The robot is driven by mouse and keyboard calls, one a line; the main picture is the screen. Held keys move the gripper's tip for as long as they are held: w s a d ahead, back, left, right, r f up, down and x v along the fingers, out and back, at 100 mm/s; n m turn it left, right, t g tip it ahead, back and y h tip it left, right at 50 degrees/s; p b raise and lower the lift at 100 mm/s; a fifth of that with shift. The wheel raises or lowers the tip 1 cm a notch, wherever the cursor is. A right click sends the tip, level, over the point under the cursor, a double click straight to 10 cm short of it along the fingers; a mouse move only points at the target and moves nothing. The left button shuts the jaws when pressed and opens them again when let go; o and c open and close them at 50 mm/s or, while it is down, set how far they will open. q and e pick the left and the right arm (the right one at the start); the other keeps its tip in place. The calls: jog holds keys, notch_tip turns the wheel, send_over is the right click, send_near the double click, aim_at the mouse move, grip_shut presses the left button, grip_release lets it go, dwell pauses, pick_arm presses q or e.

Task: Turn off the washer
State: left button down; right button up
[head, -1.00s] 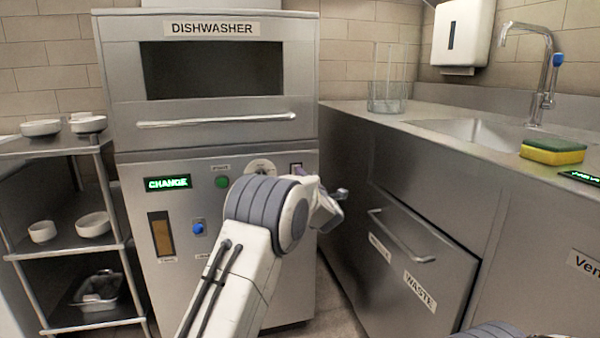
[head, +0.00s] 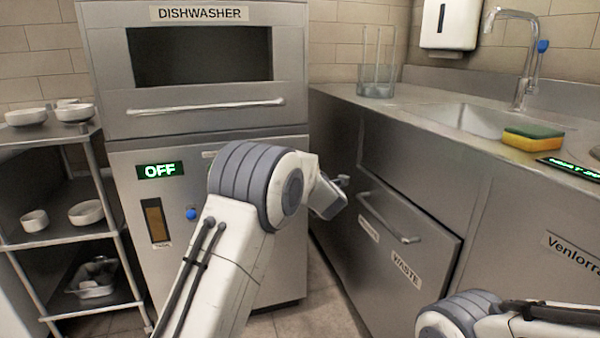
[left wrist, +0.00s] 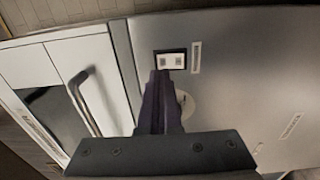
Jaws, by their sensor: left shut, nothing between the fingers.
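The dishwasher (head: 125,128) stands ahead, and its green display (head: 160,170) reads "OFF". A blue knob (head: 191,213) sits on its lower panel. My left arm hides the right part of that panel in the head view. In the left wrist view my left gripper (left wrist: 158,78) is shut and empty, its dark fingertips just below a black-framed switch with a white face (left wrist: 171,60). I cannot tell whether they touch it. A pale round dial (left wrist: 188,106) is partly hidden behind the fingers. My right arm shows at lower right; its gripper is out of frame.
A shelf rack (head: 70,240) with white bowls stands on the left. On the right are a counter with a sink (head: 455,118), a sponge (head: 532,138), a glass container (head: 376,88) and a waste drawer (head: 400,245). Floor shows between dishwasher and drawer.

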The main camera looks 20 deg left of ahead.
pick_arm(q)
jog(key=p+v, duration=0.1)
jog(key=v, duration=0.7)
jog(key=shift+s+r, duration=0.15)
jog(key=shift+r, duration=0.2)
